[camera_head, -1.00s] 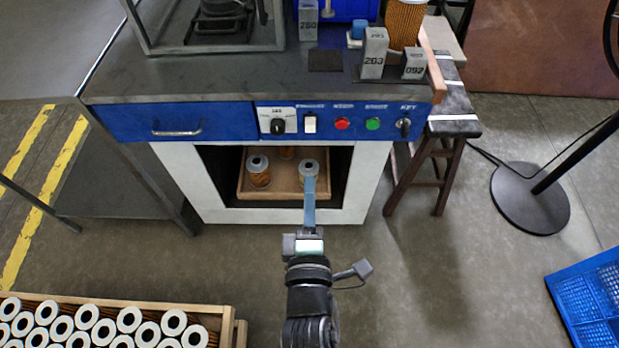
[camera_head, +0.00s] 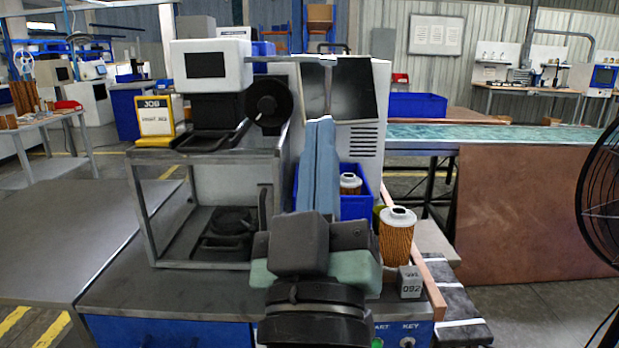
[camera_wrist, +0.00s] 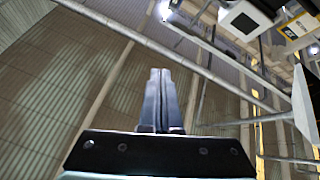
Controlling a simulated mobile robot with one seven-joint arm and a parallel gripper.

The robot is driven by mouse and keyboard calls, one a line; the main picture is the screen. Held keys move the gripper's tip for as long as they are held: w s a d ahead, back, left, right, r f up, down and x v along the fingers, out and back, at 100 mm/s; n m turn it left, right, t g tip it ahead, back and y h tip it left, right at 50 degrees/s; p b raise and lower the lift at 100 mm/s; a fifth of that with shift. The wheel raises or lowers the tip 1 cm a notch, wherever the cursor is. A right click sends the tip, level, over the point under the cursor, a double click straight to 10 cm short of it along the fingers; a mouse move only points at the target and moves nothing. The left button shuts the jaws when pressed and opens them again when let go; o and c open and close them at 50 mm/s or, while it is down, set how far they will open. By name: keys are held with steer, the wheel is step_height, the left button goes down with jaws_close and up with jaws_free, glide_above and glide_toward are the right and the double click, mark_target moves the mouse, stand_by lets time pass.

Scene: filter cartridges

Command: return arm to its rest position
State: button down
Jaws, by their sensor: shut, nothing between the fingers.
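My gripper (camera_head: 318,130) is raised in front of the workbench, pointing up and away, with its long blue-grey fingers together and nothing between them. In the wrist view the shut fingers (camera_wrist: 160,75) stand upright against the corrugated wall and roof beams. My wrist and arm fill the lower middle of the head view and hide part of the bench top and the machine behind.
Another cartridge (camera_head: 350,184) is in a blue bin (camera_head: 356,208). A metal-framed enclosure (camera_head: 205,215) stands left of my arm. A black fan (camera_head: 603,200) is at far right.

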steer(key=s+r+m+t+y, duration=0.1)
steer(key=s+r+m+t, duration=0.2)
steer(key=s+r, duration=0.7)
step_height(320, 180, up, 24)
steer(key=w+a+p, duration=0.1)
steer(key=w+p, duration=0.1)
steer(key=p, duration=2)
steer(key=shift+w+f+p, duration=0.15)
steer(key=shift+w+p, duration=0.15)
steer(key=shift+p, duration=0.1)
